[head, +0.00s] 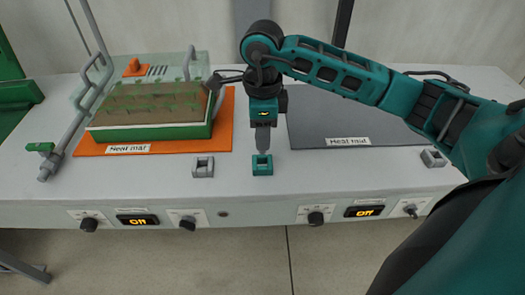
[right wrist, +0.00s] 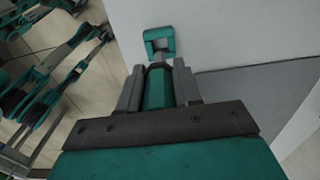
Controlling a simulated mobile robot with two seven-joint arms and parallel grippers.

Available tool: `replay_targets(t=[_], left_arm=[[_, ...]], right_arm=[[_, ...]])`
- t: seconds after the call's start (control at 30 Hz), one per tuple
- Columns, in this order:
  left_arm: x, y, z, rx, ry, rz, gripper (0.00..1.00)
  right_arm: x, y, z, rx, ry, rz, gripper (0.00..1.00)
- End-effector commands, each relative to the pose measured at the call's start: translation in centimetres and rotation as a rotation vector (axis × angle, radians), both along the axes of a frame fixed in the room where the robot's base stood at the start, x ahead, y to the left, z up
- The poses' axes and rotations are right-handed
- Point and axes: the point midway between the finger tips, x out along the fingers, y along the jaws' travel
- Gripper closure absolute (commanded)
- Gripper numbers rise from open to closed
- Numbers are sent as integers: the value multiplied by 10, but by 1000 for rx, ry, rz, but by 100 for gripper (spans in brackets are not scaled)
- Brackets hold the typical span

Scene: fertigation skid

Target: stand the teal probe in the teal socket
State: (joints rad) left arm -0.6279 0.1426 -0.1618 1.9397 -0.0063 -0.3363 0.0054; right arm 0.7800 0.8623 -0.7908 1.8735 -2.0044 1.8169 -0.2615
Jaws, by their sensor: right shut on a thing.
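My right gripper (head: 263,140) points straight down, just above the teal socket (head: 262,168). In the right wrist view its two grey fingers are shut on the teal probe (right wrist: 159,88), a teal cylinder lying between them. The probe's narrow grey end points towards the teal socket (right wrist: 149,48), which shows as a small square frame just beyond the fingertips. In the head view the fingers mostly hide the probe. I cannot tell exactly how far the probe's tip is from the socket. My left gripper is not in view.
A grey socket (head: 203,167) stands left of the teal one, another (head: 433,159) far right. A planted tray (head: 150,132) sits on the orange heat mat (head: 222,140); a grey heat mat (head: 375,128) lies right. Knobs and displays line the bench's front face (head: 255,212).

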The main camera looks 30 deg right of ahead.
Motion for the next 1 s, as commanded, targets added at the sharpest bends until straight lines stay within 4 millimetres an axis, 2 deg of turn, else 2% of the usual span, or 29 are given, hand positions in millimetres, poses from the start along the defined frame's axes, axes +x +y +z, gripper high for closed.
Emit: replay_targets(t=[0.03, 0.27, 0.5, 0.87, 0.9, 1.0], left_arm=[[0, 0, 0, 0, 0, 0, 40], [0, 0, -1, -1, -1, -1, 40], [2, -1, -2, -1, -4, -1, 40], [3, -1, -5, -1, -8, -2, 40], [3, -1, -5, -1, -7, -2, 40], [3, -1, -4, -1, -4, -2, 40]], right_arm=[[0, 0, -7, 0, 2, 0, 97], [0, 0, -23, -1, 2, -1, 97], [0, 0, -57, 0, 2, 0, 97], [0, 0, -62, -1, -1, 0, 97], [0, 0, -62, -1, -1, 0, 66], [0, 0, -60, -1, -1, 0, 56]])
